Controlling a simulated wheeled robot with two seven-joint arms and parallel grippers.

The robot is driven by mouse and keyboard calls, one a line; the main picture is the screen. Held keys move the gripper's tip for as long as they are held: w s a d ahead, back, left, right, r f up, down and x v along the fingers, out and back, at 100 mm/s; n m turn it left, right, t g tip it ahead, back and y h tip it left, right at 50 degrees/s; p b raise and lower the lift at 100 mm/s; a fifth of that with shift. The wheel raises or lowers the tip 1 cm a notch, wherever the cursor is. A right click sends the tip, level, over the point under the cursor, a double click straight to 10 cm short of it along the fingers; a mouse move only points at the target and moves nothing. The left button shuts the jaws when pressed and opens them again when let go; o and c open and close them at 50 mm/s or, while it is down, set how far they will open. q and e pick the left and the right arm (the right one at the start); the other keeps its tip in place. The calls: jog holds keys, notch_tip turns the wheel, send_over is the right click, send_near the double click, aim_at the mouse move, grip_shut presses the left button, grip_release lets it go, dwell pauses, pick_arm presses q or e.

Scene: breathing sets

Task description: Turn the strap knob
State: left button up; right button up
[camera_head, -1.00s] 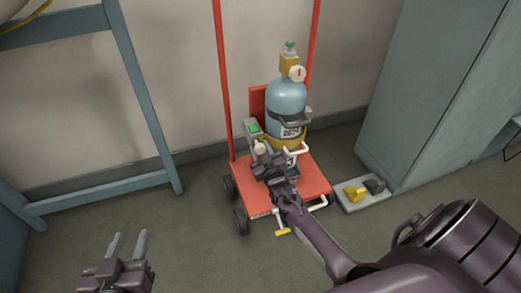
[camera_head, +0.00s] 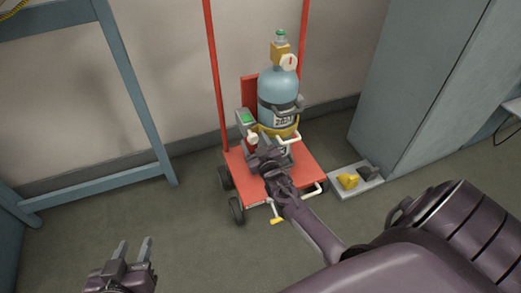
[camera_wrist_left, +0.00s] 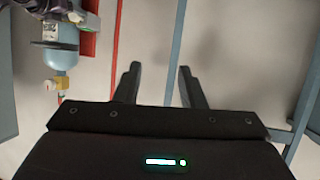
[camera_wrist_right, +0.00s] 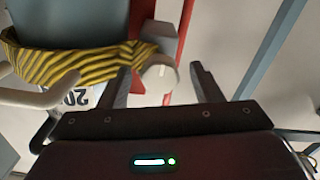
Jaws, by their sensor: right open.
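The pale round strap knob (camera_head: 252,138) is at the left side of the blue gas cylinder (camera_head: 278,88) on a red cart. A yellow-and-black striped strap (camera_wrist_right: 75,62) wraps the cylinder's lower part. My right gripper (camera_head: 258,155) is open, close in front of the knob. In the right wrist view the knob (camera_wrist_right: 160,78) shows between the spread fingertips, with gaps on both sides; I see no grip on it. My left gripper (camera_head: 134,247) is open and empty at the lower left, well away from the cart.
The red cart deck (camera_head: 308,165) has wheels and two upright rails. A grey cabinet (camera_head: 425,85) and a plate with a yellow part (camera_head: 347,181) are at right, a blue frame (camera_head: 130,80) at left.

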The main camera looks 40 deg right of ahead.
pick_arm(q)
jog(key=s+a+f+g+y+p, duration=0.1)
jog(key=s+a+f+g+y, duration=0.1)
jog(key=s+f+g, duration=0.4)
jog(key=s+f, duration=0.3)
jog(key=shift+a+f+p, duration=0.15)
jog(key=shift+f+p, duration=0.2)
jog(key=shift+f, duration=0.05)
pick_arm(e)
jog(key=v, duration=0.6)
jog(key=shift+s, duration=0.25)
